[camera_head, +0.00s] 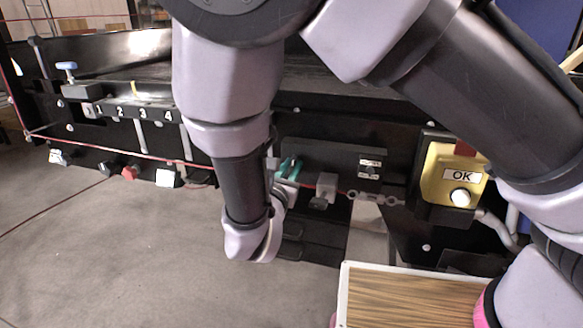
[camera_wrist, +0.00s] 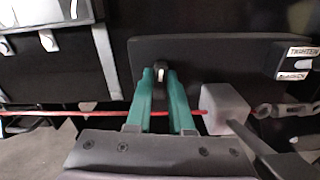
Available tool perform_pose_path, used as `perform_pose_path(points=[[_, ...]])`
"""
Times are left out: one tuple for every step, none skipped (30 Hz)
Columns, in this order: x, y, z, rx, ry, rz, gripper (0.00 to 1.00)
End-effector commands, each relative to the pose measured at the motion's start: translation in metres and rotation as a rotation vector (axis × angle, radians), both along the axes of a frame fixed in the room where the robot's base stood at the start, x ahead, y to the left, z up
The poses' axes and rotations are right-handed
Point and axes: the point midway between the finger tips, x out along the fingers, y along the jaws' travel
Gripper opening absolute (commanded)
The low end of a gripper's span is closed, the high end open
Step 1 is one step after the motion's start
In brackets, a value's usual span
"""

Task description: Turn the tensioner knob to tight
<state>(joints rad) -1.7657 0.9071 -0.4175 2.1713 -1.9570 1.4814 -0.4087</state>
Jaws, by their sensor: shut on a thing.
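The tensioner knob (camera_wrist: 160,67) is black with a pale upright mark, on a dark panel (camera_wrist: 215,55). My gripper (camera_wrist: 161,76) has teal fingers, one on each side of the knob, and is shut on it. In the head view my gripper (camera_head: 288,169) is at the panel beside my forearm, and the knob cannot be made out. A label plate (camera_wrist: 296,62) at the panel's right end reads roughly TIGHTEN above and SLACKEN below. It also shows in the head view (camera_head: 370,168).
A grey block (camera_wrist: 224,108) on a lever sits just right of my fingers. A red cord (camera_wrist: 50,112) runs below the panel. A yellow OK box (camera_head: 455,180) is to the right, with a wood-topped surface (camera_head: 410,300) below. Numbered slots (camera_head: 130,112) line the conveyor left.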

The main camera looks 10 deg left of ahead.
Motion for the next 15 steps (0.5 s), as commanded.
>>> perform_pose_path(points=[[0.0006,-0.0004,0.0003,0.033,-0.003,-0.001,0.00],[0.0007,-0.0006,0.0003,0.058,-0.005,-0.002,0.00],[0.0007,-0.0008,0.0003,0.091,-0.008,-0.002,0.00],[0.0008,-0.0010,0.0003,0.118,-0.010,-0.002,0.00],[0.0009,-0.0011,0.0003,0.145,-0.012,-0.002,0.00],[0.0010,-0.0013,0.0002,0.181,-0.015,-0.002,0.00],[0.0009,-0.0013,0.0002,0.210,-0.017,-0.001,0.00],[0.0009,-0.0014,0.0002,0.238,-0.020,-0.001,0.00],[0.0008,-0.0014,0.0001,0.277,-0.022,-0.001,0.00],[0.0007,-0.0015,0.0001,0.305,-0.025,0.000,0.00],[0.0006,-0.0016,0.0000,0.334,-0.027,0.000,0.00],[0.0006,-0.0018,0.0000,0.373,-0.030,-0.001,0.00],[0.0006,-0.0020,-0.0001,0.401,-0.032,-0.001,0.00],[0.0007,-0.0022,-0.0002,0.429,-0.034,-0.001,0.00],[0.0009,-0.0025,-0.0002,0.468,-0.037,-0.002,0.00]])
